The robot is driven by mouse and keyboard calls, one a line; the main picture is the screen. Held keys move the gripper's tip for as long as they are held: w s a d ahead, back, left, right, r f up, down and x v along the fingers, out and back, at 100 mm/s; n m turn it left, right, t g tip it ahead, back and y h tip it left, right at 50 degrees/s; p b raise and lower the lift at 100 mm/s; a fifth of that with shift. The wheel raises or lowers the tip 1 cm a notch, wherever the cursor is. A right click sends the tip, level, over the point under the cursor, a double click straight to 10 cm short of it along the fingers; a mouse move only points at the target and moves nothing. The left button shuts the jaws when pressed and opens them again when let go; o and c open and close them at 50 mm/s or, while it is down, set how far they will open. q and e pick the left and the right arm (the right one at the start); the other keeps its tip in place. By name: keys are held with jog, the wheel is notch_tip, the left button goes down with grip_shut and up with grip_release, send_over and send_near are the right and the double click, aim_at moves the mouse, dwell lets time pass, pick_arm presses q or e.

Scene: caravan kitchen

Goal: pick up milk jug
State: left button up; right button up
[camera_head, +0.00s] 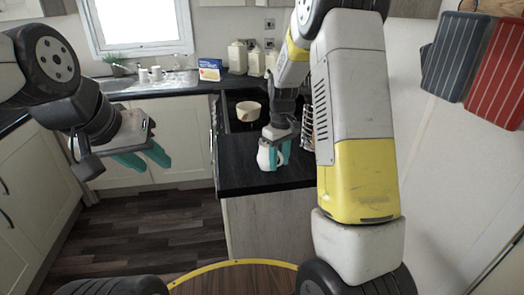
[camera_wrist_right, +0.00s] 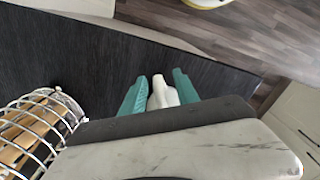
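The milk jug (camera_head: 265,157) is small and white and stands upright near the front edge of the black counter (camera_head: 237,179). My right gripper (camera_head: 277,148) is pointed down at it, with teal fingers. In the right wrist view a narrow white part of the jug (camera_wrist_right: 161,94) shows between the two fingers (camera_wrist_right: 160,82). Dark gaps show beside its top, so the fingers look open around it. The rest of the jug is hidden by the gripper body. My left gripper (camera_head: 143,158) is open and empty, above the floor at the left.
A cream pot (camera_head: 248,110) sits on the hob behind the jug. A wire basket (camera_wrist_right: 38,130) stands close beside my right gripper. Canisters (camera_head: 238,57) and a blue box (camera_head: 209,69) stand at the back. Bare counter lies to the left of the jug.

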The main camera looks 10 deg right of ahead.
jog(key=shift+f, duration=0.55)
grip_shut()
jog(key=shift+r, duration=0.1)
dwell(0.9)
